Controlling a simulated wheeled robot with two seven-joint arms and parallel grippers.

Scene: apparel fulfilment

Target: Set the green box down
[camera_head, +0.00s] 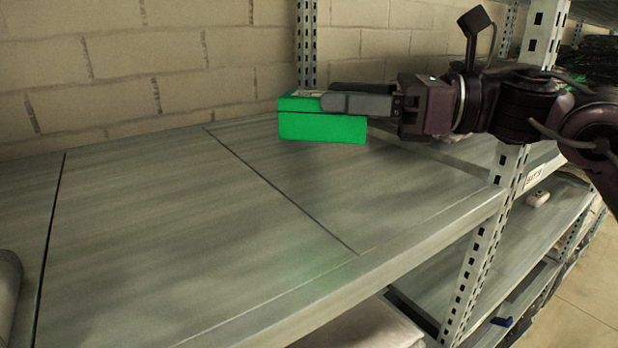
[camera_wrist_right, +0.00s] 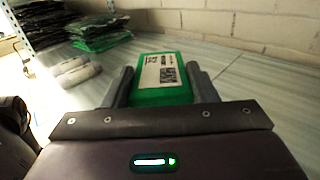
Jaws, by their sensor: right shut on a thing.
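The green box (camera_head: 322,126) is at the back of the grey shelf (camera_head: 190,215) in the head view. My right gripper (camera_head: 340,100) reaches in from the right and is shut on the box, with its fingers along the box's sides. In the right wrist view, the box (camera_wrist_right: 160,95) sits between the two fingers (camera_wrist_right: 160,88), and a white printed label shows on its top. I cannot tell whether its underside touches the shelf. My left gripper is not in view; a pale rounded part shows at the lower left edge.
A perforated upright (camera_head: 488,235) stands at the shelf's front right. A brick wall (camera_head: 180,65) closes the back. The shelf left of the box is bare. The wrist view shows dark and green packages (camera_wrist_right: 95,32) stacked on the left.

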